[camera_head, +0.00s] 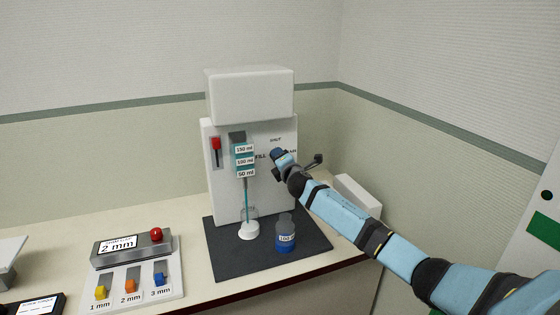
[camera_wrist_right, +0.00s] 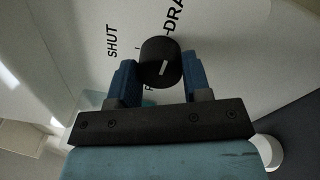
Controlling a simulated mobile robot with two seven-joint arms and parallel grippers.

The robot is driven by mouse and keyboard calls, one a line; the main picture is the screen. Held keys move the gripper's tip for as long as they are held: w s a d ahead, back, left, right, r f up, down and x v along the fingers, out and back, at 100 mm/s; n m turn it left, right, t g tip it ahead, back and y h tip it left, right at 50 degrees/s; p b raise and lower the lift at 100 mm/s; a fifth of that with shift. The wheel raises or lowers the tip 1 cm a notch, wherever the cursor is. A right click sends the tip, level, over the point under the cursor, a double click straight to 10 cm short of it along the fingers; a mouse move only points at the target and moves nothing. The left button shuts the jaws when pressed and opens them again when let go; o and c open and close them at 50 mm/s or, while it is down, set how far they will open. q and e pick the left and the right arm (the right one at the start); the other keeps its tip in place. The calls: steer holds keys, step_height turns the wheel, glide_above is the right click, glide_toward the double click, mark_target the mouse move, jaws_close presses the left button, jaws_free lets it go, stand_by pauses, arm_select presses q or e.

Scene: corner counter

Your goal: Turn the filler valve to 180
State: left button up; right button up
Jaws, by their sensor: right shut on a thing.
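The filler (camera_head: 252,96) is a white machine on the counter, with a sight tube (camera_head: 244,172) marked 150 ml, 100 ml and 50 ml. Its valve is a round black knob (camera_wrist_right: 160,62) with a short white mark, on the front panel. Panel words SHUT and part of DRAIN show around it; the FILL word is partly hidden. My right gripper (camera_head: 283,158) is at the panel's right side, hiding the knob in the head view. In the right wrist view its blue fingers (camera_wrist_right: 160,78) are shut on the knob, one on each side. My left gripper is out of view.
A red lever (camera_head: 216,146) is at the panel's left. A blue bottle (camera_head: 285,238) and a white-based clear vessel (camera_head: 249,231) stand on the dark mat (camera_head: 222,262). A control box (camera_head: 133,246) with coloured switches is at the left. A white box (camera_head: 358,196) is behind my right arm.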

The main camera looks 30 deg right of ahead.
stand_by(0.4)
steer(key=o, duration=0.9)
steer(key=b+v, duration=0.1)
steer(key=v, duration=1.2)
steer(key=shift+s, duration=0.4)
